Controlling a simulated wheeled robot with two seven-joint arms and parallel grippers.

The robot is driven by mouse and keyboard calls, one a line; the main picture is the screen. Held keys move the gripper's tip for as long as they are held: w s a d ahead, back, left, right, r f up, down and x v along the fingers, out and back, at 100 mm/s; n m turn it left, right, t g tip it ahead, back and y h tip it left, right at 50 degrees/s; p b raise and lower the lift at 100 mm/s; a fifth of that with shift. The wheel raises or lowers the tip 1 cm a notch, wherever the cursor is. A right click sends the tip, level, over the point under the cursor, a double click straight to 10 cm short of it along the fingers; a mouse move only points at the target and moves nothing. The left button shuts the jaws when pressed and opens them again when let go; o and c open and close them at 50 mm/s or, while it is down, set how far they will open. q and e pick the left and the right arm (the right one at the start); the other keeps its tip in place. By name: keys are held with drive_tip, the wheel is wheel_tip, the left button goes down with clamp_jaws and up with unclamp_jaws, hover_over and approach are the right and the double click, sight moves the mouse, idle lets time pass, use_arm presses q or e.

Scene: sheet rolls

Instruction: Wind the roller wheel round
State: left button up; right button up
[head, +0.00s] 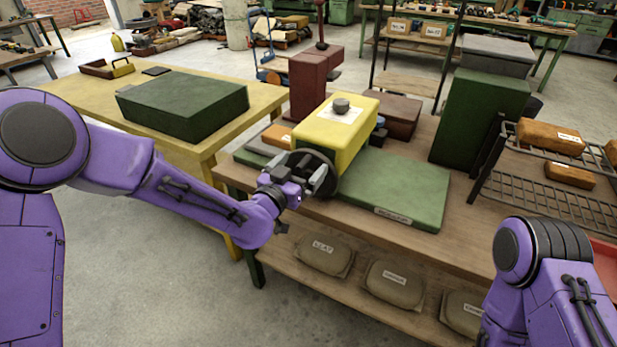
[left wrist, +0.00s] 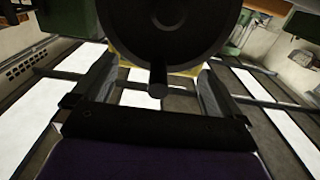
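The roller wheel (head: 312,155) is a dark round disc on the front end of a yellow machine block (head: 352,120). In the left wrist view the wheel (left wrist: 160,28) fills the top middle, and a short dark handle peg (left wrist: 157,80) sticks out from its lower part. My left gripper (head: 316,177) is at the wheel's face. In the left wrist view the left gripper (left wrist: 155,78) has its fingers apart, one on each side of the peg with gaps visible on both sides. My right arm shows at the lower right, but its gripper is out of view.
The machine stands on a wooden bench beside a green plate (head: 402,190). A reddish-brown block (head: 316,85) is behind it. A dark green box (head: 183,104) lies on the yellow table at left. A wire rack (head: 545,185) stands at right. Labelled sacks (head: 323,256) lie on the lower shelf.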

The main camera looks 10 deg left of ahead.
use_arm(q)
drive_tip(key=shift+s, duration=0.1)
idle(0.4)
drive_tip(key=v, duration=0.8)
drive_tip(key=shift+s+b, duration=0.3)
drive_tip(key=shift+s, duration=0.05)
drive_tip(key=shift+a, duration=0.15)
drive_tip(key=s+a+f+n+g+y, duration=0.2)
drive_tip(key=s+a+f+n, duration=0.1)
drive_tip(key=f, duration=0.4)
drive_tip(key=s+a+f+n+g+y, duration=0.2)
drive_tip(key=a+f+n, duration=0.1)
drive_tip(key=f, duration=0.3)
drive_tip(key=s+a+f+n+g+y, duration=0.2)
drive_tip(key=s+a+f+n, duration=0.15)
drive_tip(key=f, duration=0.35)
drive_tip(key=s+a+f+g+y, duration=0.1)
drive_tip(key=s+a+f+g, duration=0.2)
drive_tip(key=s+f, duration=0.4)
drive_tip(key=s+a+f+n+g+y, duration=0.1)
drive_tip(key=s+a+f+g, duration=0.3)
drive_tip(key=s, duration=1.2)
wheel_tip(320, 180, down, 4)
drive_tip(key=shift+a+f+g+y, duration=0.15)
drive_tip(key=shift+a+g+y, duration=0.2)
drive_tip(key=shift+y, duration=0.45)
